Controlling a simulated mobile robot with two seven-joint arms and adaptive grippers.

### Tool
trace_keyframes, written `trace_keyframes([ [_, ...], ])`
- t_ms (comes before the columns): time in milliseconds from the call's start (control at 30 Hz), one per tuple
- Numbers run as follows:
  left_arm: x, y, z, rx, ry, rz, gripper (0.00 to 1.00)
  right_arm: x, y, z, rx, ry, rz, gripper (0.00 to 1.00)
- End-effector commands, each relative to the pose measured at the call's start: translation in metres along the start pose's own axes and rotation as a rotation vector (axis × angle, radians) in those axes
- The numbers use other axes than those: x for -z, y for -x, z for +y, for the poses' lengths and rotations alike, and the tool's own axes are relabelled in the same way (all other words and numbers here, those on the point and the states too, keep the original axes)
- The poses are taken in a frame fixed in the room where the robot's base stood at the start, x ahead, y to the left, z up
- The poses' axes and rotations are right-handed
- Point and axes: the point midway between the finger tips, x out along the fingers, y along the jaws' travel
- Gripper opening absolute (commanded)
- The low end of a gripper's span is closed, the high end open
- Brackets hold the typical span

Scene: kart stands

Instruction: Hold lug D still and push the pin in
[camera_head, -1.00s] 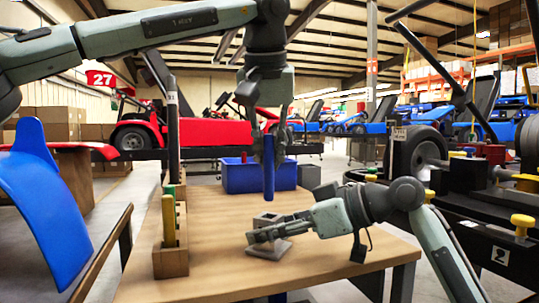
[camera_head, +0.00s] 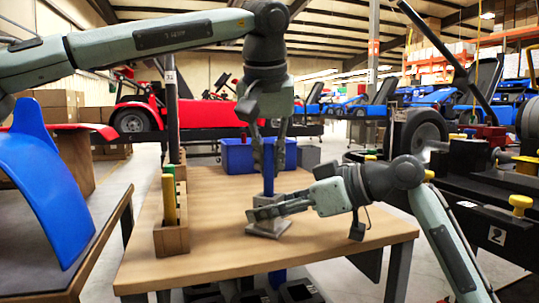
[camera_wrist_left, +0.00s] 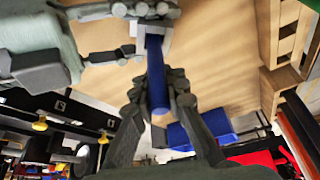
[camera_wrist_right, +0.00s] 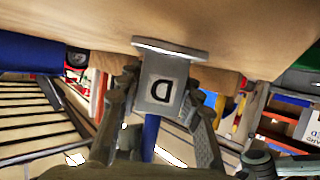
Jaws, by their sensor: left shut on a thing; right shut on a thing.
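Lug D (camera_head: 270,228) is a grey block on a flat base, standing on the wooden table. Its letter D shows in the right wrist view (camera_wrist_right: 162,90). My right gripper (camera_head: 264,211) is shut on the lug from the right, with a finger on each side. My left gripper (camera_head: 268,158) points down above the lug, shut on the upright blue pin (camera_head: 268,183). The pin (camera_wrist_left: 155,75) also shows between the fingers in the left wrist view. Its lower end meets the lug's top; whether it is inside the hole is hidden.
A wooden rack (camera_head: 171,238) with yellow and green pieces stands at the table's left. A blue bin (camera_head: 238,156) and a small grey box (camera_head: 308,156) are at the back edge. The front of the wooden table (camera_head: 215,268) is clear.

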Motion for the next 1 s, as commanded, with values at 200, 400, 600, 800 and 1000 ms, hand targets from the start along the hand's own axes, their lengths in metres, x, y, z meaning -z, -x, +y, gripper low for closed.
trace_keyframes([
  [200,-0.004,-0.01,-0.001,0.0,0.0,0.0,0.0,0.0,0.0,0.0,0.0,0.0,0.001,0.0],
  [400,-0.007,-0.017,-0.001,0.0,0.001,-0.001,0.0,0.0,0.0,0.0,0.0,0.0,0.001,0.0],
  [600,-0.008,-0.02,0.0,0.0,0.001,0.0,0.0,0.0,0.0,0.0,0.0,0.0,0.001,0.0],
  [800,-0.009,-0.021,0.0,0.0,0.001,0.0,0.0,0.0,0.0,0.0,0.0,0.0,0.001,0.0],
  [1000,-0.009,-0.021,0.0,0.0,0.0,0.0,0.22,0.0,0.0,0.0,0.0,0.0,0.001,0.0],
])
